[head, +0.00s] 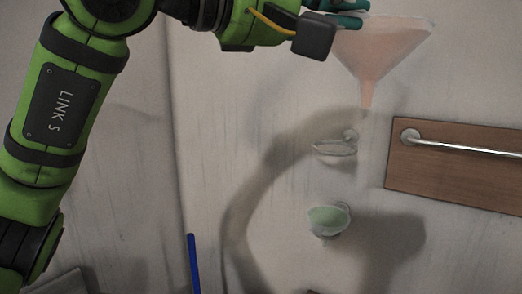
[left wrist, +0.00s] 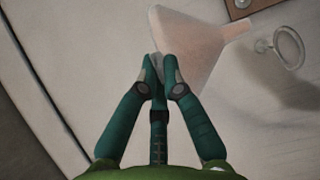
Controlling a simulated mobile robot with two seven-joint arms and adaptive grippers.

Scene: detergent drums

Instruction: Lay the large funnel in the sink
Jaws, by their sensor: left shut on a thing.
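The large funnel (head: 380,47) is pale pink-orange with a wide rim at the top and its spout pointing down. It is held up in front of the pale wall at the upper right of the head view. My left gripper (head: 345,12) is shut on the funnel's rim at its left side. In the left wrist view the teal fingers (left wrist: 160,62) close on the rim edge, and the funnel (left wrist: 195,42) extends to the upper right. No sink can be made out. My right gripper is not in view.
An empty ring holder (head: 335,149) is on the wall below the funnel. Lower down, a small green funnel (head: 328,220) sits in another holder. A wooden board with a metal bar (head: 455,160) is at the right. A blue rod (head: 193,264) stands at the bottom left.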

